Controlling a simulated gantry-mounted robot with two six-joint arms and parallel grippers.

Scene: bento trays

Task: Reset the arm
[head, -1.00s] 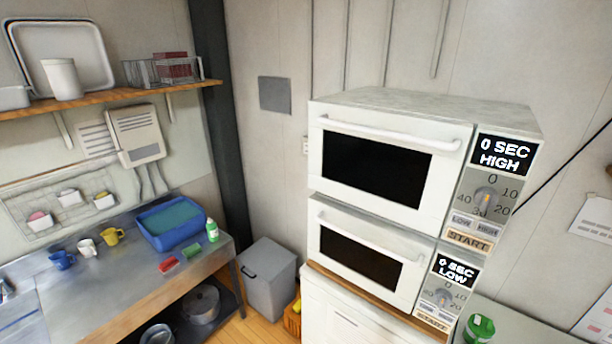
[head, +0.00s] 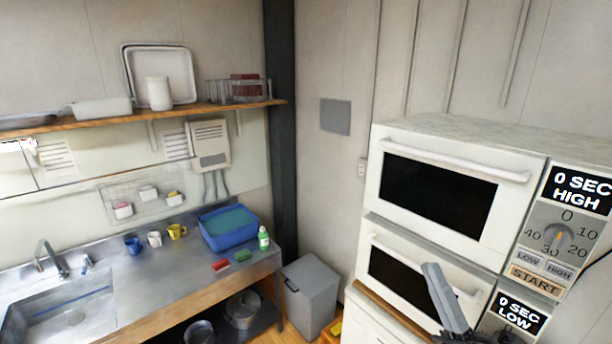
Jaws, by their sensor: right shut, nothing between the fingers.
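My right gripper (head: 434,278) shows at the lower right of the head view, in front of the lower microwave (head: 391,279). Its grey fingers point up and lie together, with nothing between them. I cannot tell whether it touches the microwave door. My left gripper is not in view. The upper microwave (head: 509,206) stands on top of the lower one, and both doors are shut. Their displays read 0 SEC HIGH and 0 SEC LOW.
A steel counter (head: 185,272) with a sink (head: 72,318), several mugs, a blue basin (head: 229,240) and a green bottle (head: 263,238) is at left. A shelf (head: 110,118) hangs above it. A grey bin (head: 311,294) stands between counter and microwaves.

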